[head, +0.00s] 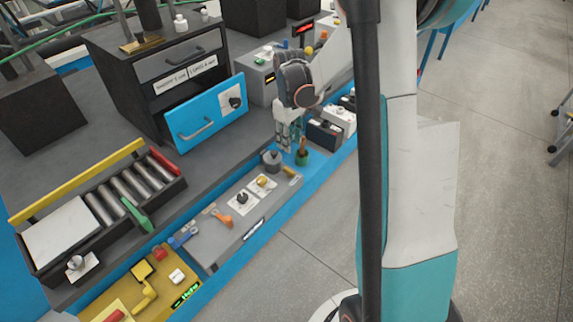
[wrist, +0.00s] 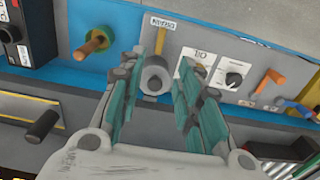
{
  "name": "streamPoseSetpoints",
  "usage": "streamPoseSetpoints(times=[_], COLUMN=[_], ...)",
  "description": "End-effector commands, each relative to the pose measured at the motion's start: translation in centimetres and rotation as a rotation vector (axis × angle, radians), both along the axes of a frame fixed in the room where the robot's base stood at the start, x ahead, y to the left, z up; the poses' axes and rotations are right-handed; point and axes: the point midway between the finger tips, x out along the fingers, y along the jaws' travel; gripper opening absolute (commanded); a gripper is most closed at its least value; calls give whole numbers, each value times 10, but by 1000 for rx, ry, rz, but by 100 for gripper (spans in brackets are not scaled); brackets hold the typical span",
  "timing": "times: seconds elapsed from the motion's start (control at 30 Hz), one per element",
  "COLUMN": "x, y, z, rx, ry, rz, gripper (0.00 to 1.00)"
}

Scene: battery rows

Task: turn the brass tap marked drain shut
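In the wrist view a brass lever (wrist: 159,43) stands up from a round grey hub (wrist: 156,75) on the grey panel, below a small white label (wrist: 163,23) whose lettering I cannot read with certainty. In the head view the brass lever (head: 289,171) points to the lower right of the grey hub (head: 271,159). My gripper (wrist: 163,68) is open and empty. Its teal fingers lie either side of the hub in the wrist view; I cannot tell whether they touch it. In the head view my gripper (head: 286,138) hangs just above the hub.
An orange-handled control (wrist: 97,42) on a green base is close by on the left in the wrist view. A dial (wrist: 232,78) and an orange lever (wrist: 269,82) lie to the right. A blue drawer (head: 207,113) sticks out behind the panel in the head view.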

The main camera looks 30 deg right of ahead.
Motion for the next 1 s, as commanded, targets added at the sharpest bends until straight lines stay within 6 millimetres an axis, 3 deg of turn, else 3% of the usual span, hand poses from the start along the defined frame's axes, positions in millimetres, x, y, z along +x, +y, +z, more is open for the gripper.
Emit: streamPoseSetpoints(times=[0.17, 0.7, 1.0], x=[0, 0, 0], y=[0, 0, 0], z=[-20, -118, -137], rx=[1, 0, 0], ry=[1, 0, 0], rz=[1, 0, 0], gripper=[32, 32, 32])
